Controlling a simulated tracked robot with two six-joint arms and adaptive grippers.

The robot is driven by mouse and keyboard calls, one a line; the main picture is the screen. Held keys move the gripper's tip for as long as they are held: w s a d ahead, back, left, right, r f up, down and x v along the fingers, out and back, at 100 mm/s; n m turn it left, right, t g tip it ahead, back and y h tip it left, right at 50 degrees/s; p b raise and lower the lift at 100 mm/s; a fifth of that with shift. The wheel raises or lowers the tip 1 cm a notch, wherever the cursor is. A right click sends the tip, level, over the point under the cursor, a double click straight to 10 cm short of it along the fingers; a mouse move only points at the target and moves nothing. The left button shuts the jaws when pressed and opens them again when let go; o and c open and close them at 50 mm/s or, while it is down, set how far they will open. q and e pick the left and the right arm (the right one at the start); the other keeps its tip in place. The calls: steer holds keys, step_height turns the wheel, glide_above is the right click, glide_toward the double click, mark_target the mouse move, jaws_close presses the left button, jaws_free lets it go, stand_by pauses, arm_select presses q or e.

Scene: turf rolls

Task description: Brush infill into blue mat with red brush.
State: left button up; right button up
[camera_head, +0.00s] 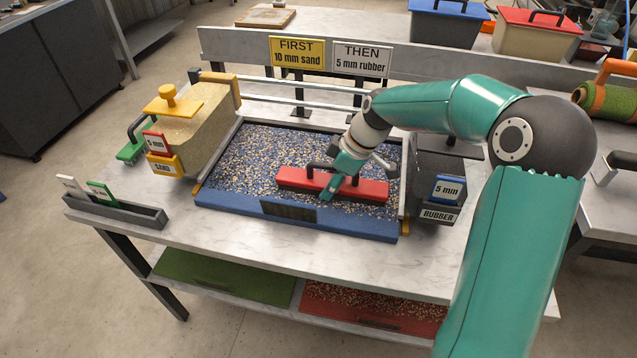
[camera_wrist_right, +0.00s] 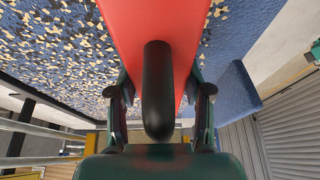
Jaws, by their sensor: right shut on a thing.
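The blue mat (camera_head: 220,199) lies in a frame in the middle of the table, covered with loose pale and dark infill (camera_head: 262,150). The red brush (camera_head: 293,179) lies across the infill near the mat's front right, its black handle on top. My right gripper (camera_head: 329,189) is at the brush and shut on its handle. In the right wrist view, the black handle (camera_wrist_right: 158,90) stands between the two fingers (camera_wrist_right: 160,105), with the red brush body (camera_wrist_right: 150,22) beyond it. The brush's underside is hidden. My left gripper is out of view.
The sand hopper (camera_head: 200,118) stands left of the mat and the rubber hopper (camera_head: 438,190) right of it. A green brush (camera_head: 131,152) and a grey card holder (camera_head: 115,204) are on the left. Signs (camera_head: 297,53) rise behind.

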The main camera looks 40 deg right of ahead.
steer(key=shift+s+d, duration=0.25)
steer(key=shift+s, duration=0.05)
steer(key=shift+w+a, duration=0.1)
steer(key=shift+w+a, duration=1)
steer(key=shift+w, duration=0.2)
steer(key=shift+s+d+b, duration=0.3)
steer(key=shift+s+d, duration=0.3)
steer(key=shift+s, duration=0.1)
steer(key=shift+s+d, duration=0.5)
steer(key=shift+s, duration=0.05)
